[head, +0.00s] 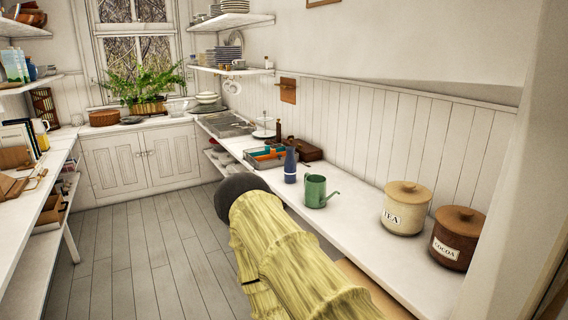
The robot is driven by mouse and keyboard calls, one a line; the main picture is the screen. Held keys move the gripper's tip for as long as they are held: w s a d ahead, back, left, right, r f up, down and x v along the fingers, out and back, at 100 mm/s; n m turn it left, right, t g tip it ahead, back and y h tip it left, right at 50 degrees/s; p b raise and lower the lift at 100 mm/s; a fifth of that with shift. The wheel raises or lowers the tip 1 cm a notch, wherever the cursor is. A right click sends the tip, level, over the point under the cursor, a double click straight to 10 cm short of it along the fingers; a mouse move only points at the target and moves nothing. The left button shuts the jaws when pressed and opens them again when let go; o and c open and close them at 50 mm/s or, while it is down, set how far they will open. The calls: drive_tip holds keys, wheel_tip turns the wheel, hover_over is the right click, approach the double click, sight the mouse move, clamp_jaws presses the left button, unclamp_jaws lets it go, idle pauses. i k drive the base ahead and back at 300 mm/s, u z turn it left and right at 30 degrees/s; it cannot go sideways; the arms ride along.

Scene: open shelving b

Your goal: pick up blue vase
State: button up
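The blue vase (290,166) stands upright on the right-hand white counter, in the middle of the head view. It is slim and dark blue, with a pale band low on its body. My arm, in a yellow wrinkled cover with a dark rounded end, reaches up from the bottom of the view. That dark end shows to the left of the vase in the picture, near the counter's front edge. No gripper fingers show; they are hidden beyond the arm or out of view.
A green watering can (316,191) stands just right of the vase. A grey tray (262,163) with coloured contents lies to its left, a brown case (308,149) behind. Tea (404,210) and cocoa (457,239) canisters stand farther right on the counter (361,229). The wooden floor (145,252) is clear.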

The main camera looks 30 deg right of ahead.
sight(290, 162)
drive_tip(key=u, duration=0.05)
drive_tip(key=i, duration=3.45)
drive_tip(key=z, duration=2.4)
